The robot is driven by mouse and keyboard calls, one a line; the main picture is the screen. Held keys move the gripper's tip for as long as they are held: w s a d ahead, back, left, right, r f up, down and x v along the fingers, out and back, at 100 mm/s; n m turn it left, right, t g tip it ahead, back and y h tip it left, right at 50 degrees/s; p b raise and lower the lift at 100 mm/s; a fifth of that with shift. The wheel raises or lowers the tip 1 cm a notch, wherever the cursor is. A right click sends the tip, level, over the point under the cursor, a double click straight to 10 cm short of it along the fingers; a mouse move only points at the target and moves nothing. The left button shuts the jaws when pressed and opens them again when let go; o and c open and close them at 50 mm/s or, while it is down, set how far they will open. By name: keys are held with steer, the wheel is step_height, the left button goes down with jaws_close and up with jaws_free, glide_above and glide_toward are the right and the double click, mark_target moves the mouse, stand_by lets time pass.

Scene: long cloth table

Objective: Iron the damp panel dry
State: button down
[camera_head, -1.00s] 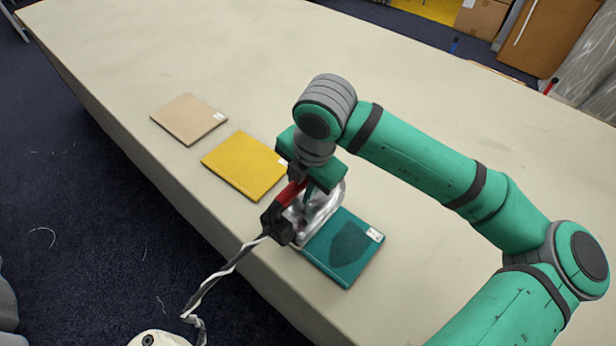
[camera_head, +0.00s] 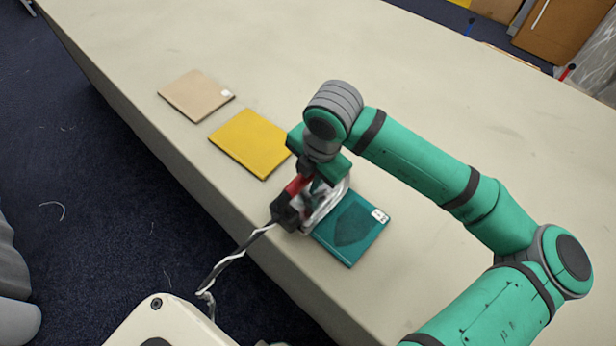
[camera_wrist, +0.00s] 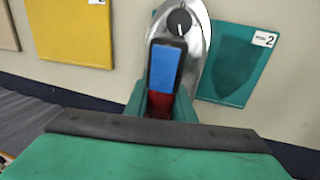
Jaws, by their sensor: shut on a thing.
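The teal panel (camera_head: 368,232) lies on the cloth table with a darker damp patch (camera_head: 352,222) on it and a white tag at its right corner. My gripper (camera_head: 309,184) is shut on the iron (camera_head: 325,208), which has a silver body, a red and black handle and a striped cord. The iron is at the panel's left edge in the head view; I cannot tell whether it touches the panel.
A yellow panel (camera_head: 250,145) and a beige panel (camera_head: 196,96) lie farther left on the table (camera_head: 420,60). The cord hangs over the table's near edge. The table beyond the panels is clear.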

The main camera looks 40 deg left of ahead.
steer(key=shift+f, duration=0.75)
stand_by(2.6)
steer(key=shift+r, duration=0.1)
steer(key=shift+w+r, duration=0.1)
steer(key=shift+r, duration=0.8)
steer(key=shift+a+r, duration=0.1)
steer(key=shift+r, duration=2.55)
